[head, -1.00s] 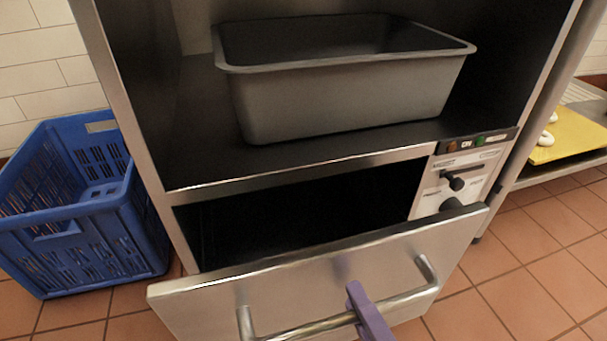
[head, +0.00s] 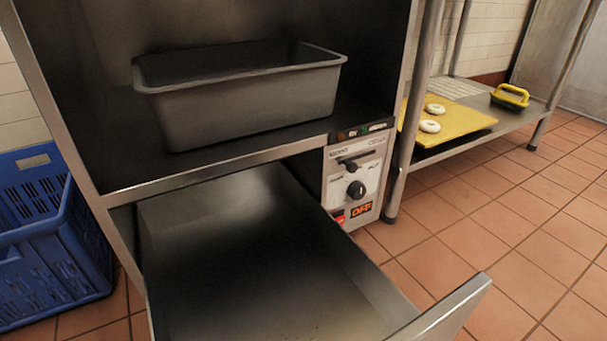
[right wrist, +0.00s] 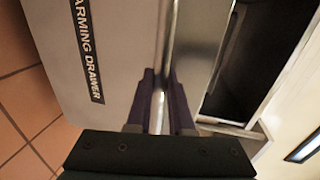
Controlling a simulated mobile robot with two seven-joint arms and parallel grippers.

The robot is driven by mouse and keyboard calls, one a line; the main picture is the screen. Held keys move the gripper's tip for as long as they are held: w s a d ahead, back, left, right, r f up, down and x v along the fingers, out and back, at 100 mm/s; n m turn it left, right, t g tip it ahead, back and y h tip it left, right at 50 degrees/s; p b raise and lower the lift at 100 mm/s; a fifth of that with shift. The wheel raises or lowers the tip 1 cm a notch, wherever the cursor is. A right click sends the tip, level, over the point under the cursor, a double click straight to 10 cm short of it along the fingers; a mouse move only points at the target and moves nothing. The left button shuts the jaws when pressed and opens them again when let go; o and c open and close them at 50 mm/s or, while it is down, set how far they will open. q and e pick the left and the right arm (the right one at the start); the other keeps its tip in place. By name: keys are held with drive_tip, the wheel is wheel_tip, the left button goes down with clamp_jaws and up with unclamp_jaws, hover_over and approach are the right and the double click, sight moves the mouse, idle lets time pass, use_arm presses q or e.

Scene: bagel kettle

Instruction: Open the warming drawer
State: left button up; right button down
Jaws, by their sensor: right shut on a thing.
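The warming drawer (head: 260,260) is pulled well out of the steel cabinet in the head view, and its visible inside looks empty. The right end of its front panel (head: 450,315) shows at the bottom; the rest of the front is out of frame. In the right wrist view the drawer front (right wrist: 125,50) carries a black label ending in "ARMING DRAWER" (right wrist: 87,45). My right gripper (right wrist: 159,82) has its purple fingers on either side of the metal bar handle (right wrist: 168,40), shut on it. My left gripper is in neither view.
A dark grey bin (head: 245,105) stands on the shelf above the drawer. A control panel (head: 355,180) with a knob is right of the opening. A blue crate (head: 45,235) is at left. A low rack (head: 520,120) at right holds a yellow board (head: 450,125) with pale rings.

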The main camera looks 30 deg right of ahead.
drive_tip(key=c, duration=0.8)
unclamp_jaws()
drive_tip(key=shift+s, duration=0.1)
drive_tip(key=p+v, duration=0.1)
drive_tip(key=v, duration=0.8)
drive_tip(key=shift+s+p, duration=0.35)
drive_tip(key=shift+p, duration=0.05)
